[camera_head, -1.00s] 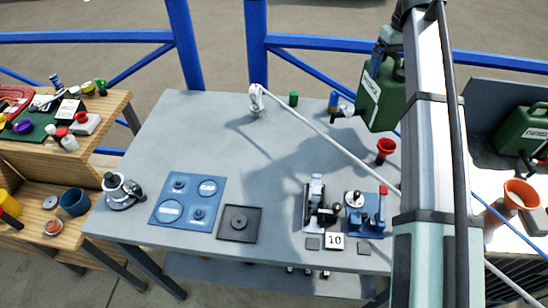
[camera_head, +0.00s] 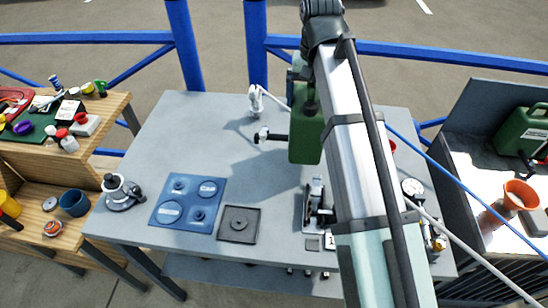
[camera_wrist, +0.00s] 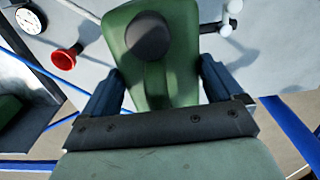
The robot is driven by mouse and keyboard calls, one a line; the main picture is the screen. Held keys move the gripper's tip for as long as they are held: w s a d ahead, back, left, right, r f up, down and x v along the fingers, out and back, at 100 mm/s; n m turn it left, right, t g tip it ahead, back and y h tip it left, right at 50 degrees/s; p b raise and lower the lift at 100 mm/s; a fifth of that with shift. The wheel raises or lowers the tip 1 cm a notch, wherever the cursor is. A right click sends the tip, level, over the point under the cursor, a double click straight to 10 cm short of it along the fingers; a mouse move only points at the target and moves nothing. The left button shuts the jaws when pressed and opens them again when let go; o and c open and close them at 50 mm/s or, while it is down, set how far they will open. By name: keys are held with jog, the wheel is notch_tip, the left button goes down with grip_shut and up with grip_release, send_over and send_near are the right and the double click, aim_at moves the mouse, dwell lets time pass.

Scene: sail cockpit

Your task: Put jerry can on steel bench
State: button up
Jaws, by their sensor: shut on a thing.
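The green jerry can (camera_head: 306,140) is in my gripper, over the back right part of the steel bench (camera_head: 190,135). It looks roughly upright in the head view; whether its base touches the bench cannot be told. In the wrist view the jerry can (camera_wrist: 183,42) sits between the two blue fingers of my gripper (camera_wrist: 160,86), with its round black cap facing the camera. My gripper is shut on it. My arm hides part of the can and the bench's right side in the head view.
A white lamp-like fitting (camera_head: 256,98) stands at the bench's back. A blue plate (camera_head: 187,202), a dark square tray (camera_head: 238,224) and a black device (camera_head: 316,205) lie along the front. A second green can (camera_head: 522,130) stands at right. The bench's middle left is clear.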

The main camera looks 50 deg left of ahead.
jog(key=shift+s+f, duration=0.2)
jog(key=shift+s, duration=0.2)
jog(key=shift+f, duration=2.5)
jog(key=o, duration=1.7)
jog(key=shift+r, duration=2.9)
jog(key=c, duration=1)
